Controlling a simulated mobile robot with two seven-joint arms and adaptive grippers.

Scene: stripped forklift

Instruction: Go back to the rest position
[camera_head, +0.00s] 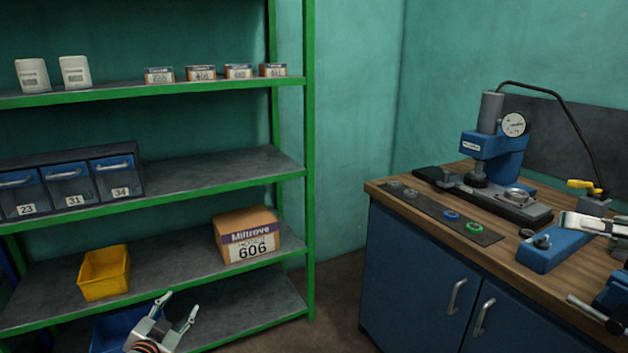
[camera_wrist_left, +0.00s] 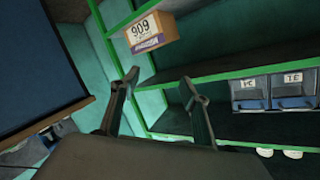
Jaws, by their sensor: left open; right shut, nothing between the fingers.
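My left gripper (camera_head: 178,308) is at the bottom left of the head view, in front of the green shelf's lowest board. Its fingers are spread with nothing between them. In the left wrist view the left gripper (camera_wrist_left: 160,82) also shows two separated fingers, with the shelf beyond them. My right gripper (camera_head: 572,220) comes in at the right edge of the head view, above the workbench. It is shut and empty. Most of the right arm is out of the picture.
A green shelf (camera_head: 210,183) holds a yellow bin (camera_head: 105,274), a box marked 606 (camera_head: 247,236), blue-fronted drawers (camera_head: 68,187) and small packages. At right, a wooden-topped workbench (camera_head: 400,212) carries a blue press (camera_head: 497,150) and a mat with rings (camera_head: 440,214). Floor shows between them.

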